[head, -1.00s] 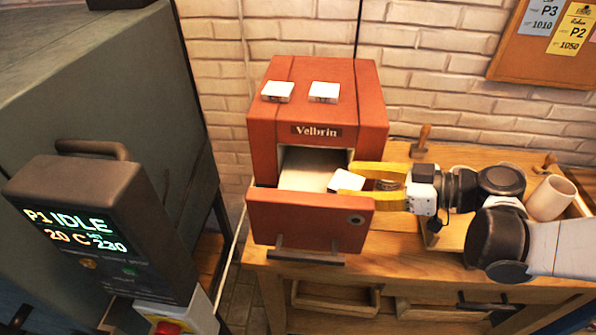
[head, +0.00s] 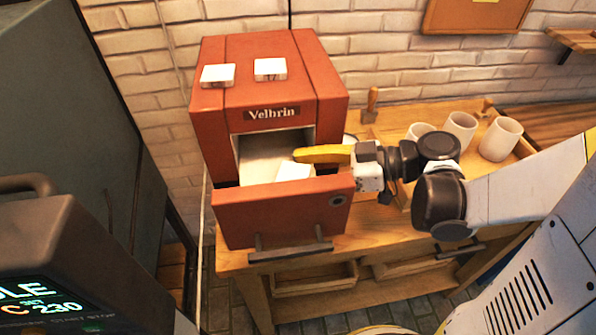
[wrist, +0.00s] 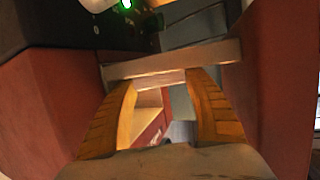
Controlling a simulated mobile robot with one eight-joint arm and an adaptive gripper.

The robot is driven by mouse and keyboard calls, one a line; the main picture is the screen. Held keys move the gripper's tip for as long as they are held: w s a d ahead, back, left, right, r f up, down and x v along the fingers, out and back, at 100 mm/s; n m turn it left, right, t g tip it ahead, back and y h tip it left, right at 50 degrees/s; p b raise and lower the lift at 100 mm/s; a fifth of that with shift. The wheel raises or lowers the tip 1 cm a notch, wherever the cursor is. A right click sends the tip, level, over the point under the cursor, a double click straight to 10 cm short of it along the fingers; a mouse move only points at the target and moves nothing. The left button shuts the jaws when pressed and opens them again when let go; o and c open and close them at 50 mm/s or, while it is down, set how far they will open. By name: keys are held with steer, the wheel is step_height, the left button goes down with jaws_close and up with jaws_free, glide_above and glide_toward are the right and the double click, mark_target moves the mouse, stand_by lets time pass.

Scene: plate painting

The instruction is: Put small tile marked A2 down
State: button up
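A small white tile (head: 295,171) is at the tips of my gripper (head: 299,160), over the open drawer of the red Velbrin cabinet. My gripper is shut on it; its marking cannot be read. The drawer front (head: 285,212) stands in front of the tile, and the drawer's pale inside (head: 262,160) shows behind it. In the wrist view, the yellow fingers (wrist: 158,82) reach between red walls, with a thin pale strip between their tips. I cannot tell whether the tile touches the drawer floor.
Two white tiles (head: 217,76) (head: 270,69) lie on top of the red cabinet (head: 326,88). Several pale cups (head: 500,139) stand on the wooden bench (head: 395,240) to the right. A dark machine with a display (head: 40,297) is at the left.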

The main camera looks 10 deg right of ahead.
steer(key=shift+r, duration=0.15)
steer(key=shift+d+r, duration=0.15)
steer(key=shift+d, duration=0.05)
steer(key=p+v, duration=0.4)
steer(key=v, duration=0.7)
steer(key=shift+s+d, duration=0.15)
steer(key=shift+d, duration=0.15)
steer(key=shift+r, duration=0.1)
stand_by(0.5)
